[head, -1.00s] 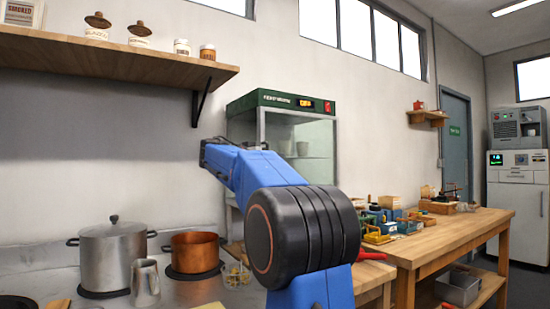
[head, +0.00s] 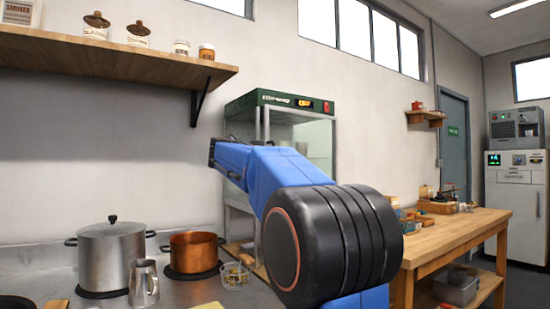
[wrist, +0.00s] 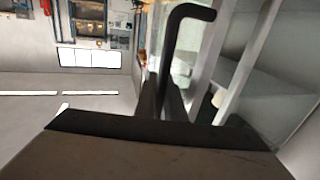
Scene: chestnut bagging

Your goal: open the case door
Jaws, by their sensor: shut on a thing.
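The case (head: 245,103) has a green top with a lit display and glass sides, and stands against the wall behind my arm. Its door, with a silver frame (wrist: 228,60), has a black bent handle (wrist: 192,12) in the wrist view. My gripper (wrist: 162,98) is shut on the straight part of this handle. In the head view my blue and black arm hides the handle and much of the door. Two upright posts with a narrow gap show at the case's front left corner, so the door looks slightly ajar.
A steel pot (head: 112,255), a copper pot (head: 193,252), a metal jug (head: 144,283) and a small wire basket (head: 234,275) stand on the counter left of my arm. A wooden workbench (head: 455,235) stands at right. A wall shelf (head: 100,55) hangs at upper left.

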